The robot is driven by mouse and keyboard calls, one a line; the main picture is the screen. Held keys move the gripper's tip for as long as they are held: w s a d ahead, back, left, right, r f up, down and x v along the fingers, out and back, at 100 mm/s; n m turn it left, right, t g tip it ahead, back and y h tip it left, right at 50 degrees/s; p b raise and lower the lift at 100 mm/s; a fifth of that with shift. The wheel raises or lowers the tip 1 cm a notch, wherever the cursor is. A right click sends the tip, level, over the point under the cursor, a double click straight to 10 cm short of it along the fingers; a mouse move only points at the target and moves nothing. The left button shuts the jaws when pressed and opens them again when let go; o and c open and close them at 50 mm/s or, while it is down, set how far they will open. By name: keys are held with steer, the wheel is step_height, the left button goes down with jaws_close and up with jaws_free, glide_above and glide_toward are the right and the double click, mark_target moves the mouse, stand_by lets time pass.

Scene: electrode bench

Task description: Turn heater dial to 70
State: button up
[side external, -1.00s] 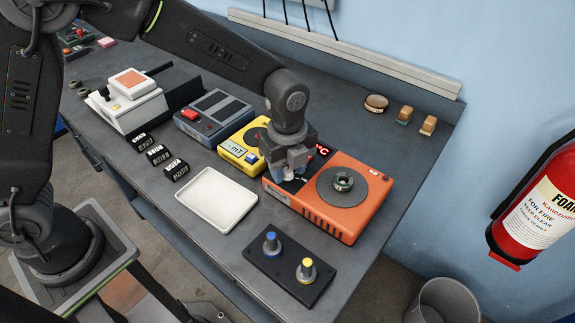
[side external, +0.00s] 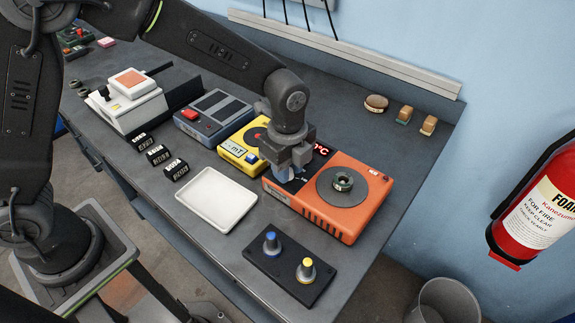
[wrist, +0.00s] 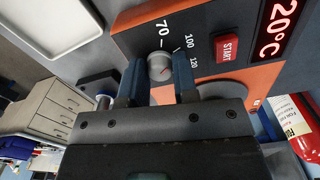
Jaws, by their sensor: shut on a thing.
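The orange heater (side external: 325,213) stands near the right end of the bench, with a dark control panel at its left side. A red START button (wrist: 227,47) and a red display (wrist: 279,28) reading 20°C sit beside the dial. My gripper (wrist: 159,78) is shut on the dial, one dark finger on each side. It also shows in the side view (side external: 286,172), where it hides most of the panel and the dial.
A white tray (side external: 248,222) lies in front of the heater. A black block with blue and yellow knobs (side external: 325,291) sits near the front edge. A yellow meter (side external: 229,155) stands close left of my gripper.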

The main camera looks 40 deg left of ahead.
steer(key=n, duration=0.6)
stand_by(0.6)
steer(key=o, duration=0.9)
step_height(320, 180, up, 14)
stand_by(0.4)
